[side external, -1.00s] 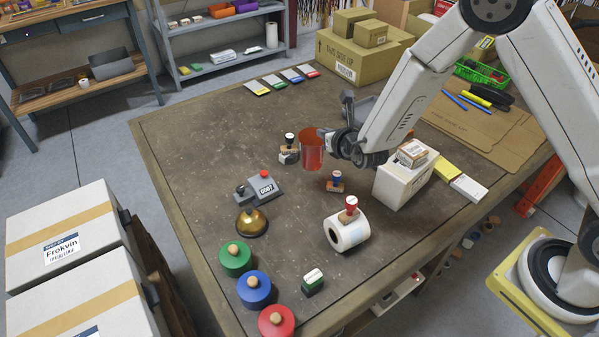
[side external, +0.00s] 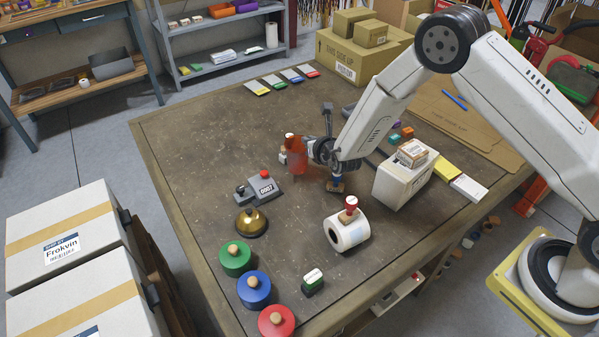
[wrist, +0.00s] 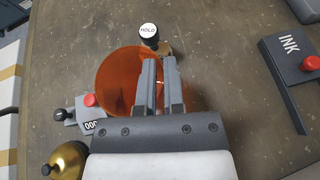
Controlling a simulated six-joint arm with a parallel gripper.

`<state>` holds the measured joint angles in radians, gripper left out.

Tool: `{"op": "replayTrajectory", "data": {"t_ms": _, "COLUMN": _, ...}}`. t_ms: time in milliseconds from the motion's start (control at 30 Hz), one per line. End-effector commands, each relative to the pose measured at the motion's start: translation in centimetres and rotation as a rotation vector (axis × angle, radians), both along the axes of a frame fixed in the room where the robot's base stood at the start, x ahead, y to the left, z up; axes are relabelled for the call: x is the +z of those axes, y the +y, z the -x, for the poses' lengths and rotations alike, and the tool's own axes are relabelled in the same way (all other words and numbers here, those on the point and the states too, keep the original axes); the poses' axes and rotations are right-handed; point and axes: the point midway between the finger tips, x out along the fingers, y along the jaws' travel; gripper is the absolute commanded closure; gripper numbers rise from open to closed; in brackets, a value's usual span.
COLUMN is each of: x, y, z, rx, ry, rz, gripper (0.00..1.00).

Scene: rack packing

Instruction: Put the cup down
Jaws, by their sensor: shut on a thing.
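A numbering device (side external: 262,186) and a brass bell (side external: 251,222) stand left of the cup. A blue-banded stamp (side external: 336,184) and a paper roll (side external: 347,231) lie toward the front. A white box (side external: 402,182) stands to the right. The bench's back left is clear.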

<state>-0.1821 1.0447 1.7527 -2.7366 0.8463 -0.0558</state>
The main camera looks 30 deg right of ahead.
Motion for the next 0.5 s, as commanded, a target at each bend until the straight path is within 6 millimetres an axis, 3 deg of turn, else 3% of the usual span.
{"op": "replayTrajectory", "data": {"t_ms": 300, "x": -2.8, "y": 0.0, "z": -0.3, "rx": -0.001, "ry": 0.001, "rz": 0.001, "gripper": 1.00}}
{"op": "replayTrajectory", "data": {"t_ms": 500, "x": -3.4, "y": 0.0, "z": -0.3, "rx": -0.002, "ry": 0.000, "rz": 0.001, "gripper": 1.00}}
